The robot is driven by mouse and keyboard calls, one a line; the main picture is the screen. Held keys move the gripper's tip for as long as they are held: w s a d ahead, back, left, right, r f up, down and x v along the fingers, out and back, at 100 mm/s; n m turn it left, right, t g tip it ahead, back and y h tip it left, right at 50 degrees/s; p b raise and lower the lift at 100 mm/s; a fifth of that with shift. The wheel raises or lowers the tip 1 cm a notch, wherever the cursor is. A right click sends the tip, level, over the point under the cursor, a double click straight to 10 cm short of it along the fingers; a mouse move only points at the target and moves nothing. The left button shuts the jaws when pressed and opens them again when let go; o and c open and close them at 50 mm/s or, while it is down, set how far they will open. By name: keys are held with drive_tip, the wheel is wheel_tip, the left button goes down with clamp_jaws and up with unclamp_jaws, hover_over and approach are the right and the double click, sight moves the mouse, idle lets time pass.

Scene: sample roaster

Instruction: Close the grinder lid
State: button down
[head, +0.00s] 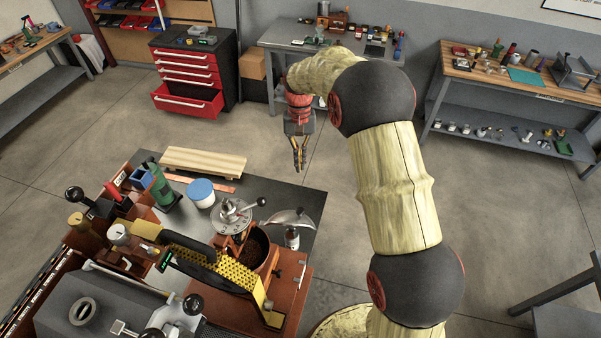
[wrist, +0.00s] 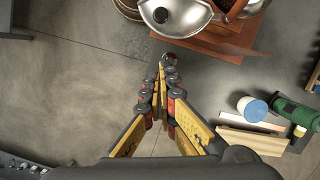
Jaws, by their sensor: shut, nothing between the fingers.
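The grinder (head: 252,262) stands on the bench at the lower middle of the head view, with a crank and round metal top. Its silver domed lid (head: 290,217) stands open at the right side, and dark contents show in the body below. The lid (wrist: 178,14) also shows at the top of the wrist view, beside the copper-coloured grinder body (wrist: 225,40).
A blue-lidded tub (head: 201,192), a green tool (head: 160,190) and a wooden board (head: 203,163) lie further back on the bench. Open floor (head: 265,150) lies around my gripper.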

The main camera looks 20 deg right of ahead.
drive_tip(key=s+a+f+p, duration=0.1)
drive_tip(key=s+f+p, duration=0.1)
drive_tip(key=s+f, duration=0.3)
drive_tip(key=x, duration=0.4)
drive_tip(key=shift+a+f+p, duration=0.15)
drive_tip(key=shift+f+p, duration=0.05)
drive_tip(key=shift+p, duration=0.1)
